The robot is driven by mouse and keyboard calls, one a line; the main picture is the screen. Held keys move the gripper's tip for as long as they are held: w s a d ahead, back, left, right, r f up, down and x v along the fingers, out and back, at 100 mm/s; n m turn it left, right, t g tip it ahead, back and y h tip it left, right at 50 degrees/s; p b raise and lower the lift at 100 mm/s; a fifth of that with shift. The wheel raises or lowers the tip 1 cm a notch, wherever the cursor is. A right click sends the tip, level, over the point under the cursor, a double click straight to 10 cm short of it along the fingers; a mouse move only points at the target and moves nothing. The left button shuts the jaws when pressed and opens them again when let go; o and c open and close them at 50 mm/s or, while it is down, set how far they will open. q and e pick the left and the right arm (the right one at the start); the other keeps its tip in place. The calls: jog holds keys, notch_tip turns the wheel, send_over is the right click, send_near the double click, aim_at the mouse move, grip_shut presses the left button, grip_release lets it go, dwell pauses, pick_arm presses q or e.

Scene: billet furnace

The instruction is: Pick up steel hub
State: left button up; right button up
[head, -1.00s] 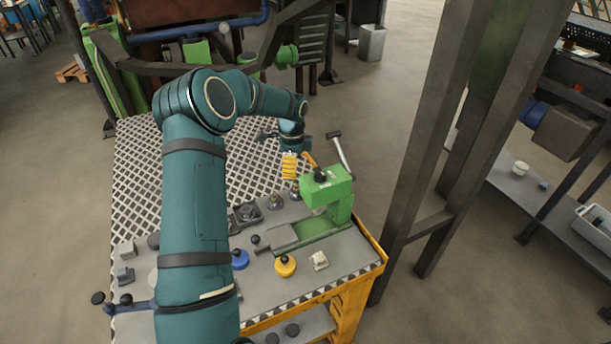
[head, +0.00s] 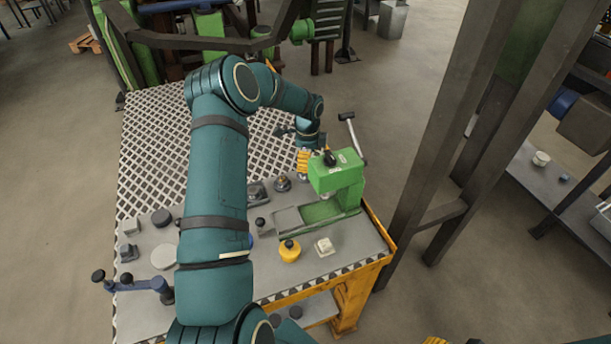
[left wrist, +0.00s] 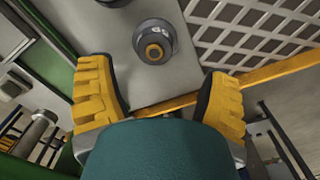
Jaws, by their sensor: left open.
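The steel hub (left wrist: 154,41) is a round grey flanged piece with a bronze-coloured centre. In the left wrist view it stands on the grey bench top, above the gap between my fingers. My left gripper (left wrist: 162,78) is open, with its yellow fingers apart and nothing between them. In the head view the left gripper (head: 303,160) hangs over the bench behind the green press. A small round metal piece (head: 282,184) stands just left of it; I cannot tell if it is the same hub. Yellow tips at the bottom edge look like my right gripper (head: 435,341), mostly cut off.
The green press (head: 338,178) with its lever stands close to the left gripper. A yellow-knobbed piece (head: 289,251) and a pale block (head: 324,247) lie in front. A blue clamp (head: 135,285) sits at front left. Dark steel posts (head: 440,150) rise right of the bench.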

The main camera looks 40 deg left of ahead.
pick_arm(q)
jog(key=f, duration=0.2)
jog(key=s+f, duration=0.1)
jog(key=f, duration=0.1)
jog(key=shift+a+f+b, duration=0.1)
jog(key=shift+a+b, duration=0.1)
jog(key=shift+b, duration=0.2)
jog(key=shift+f, duration=0.45)
jog(key=shift+r, duration=0.1)
grip_shut()
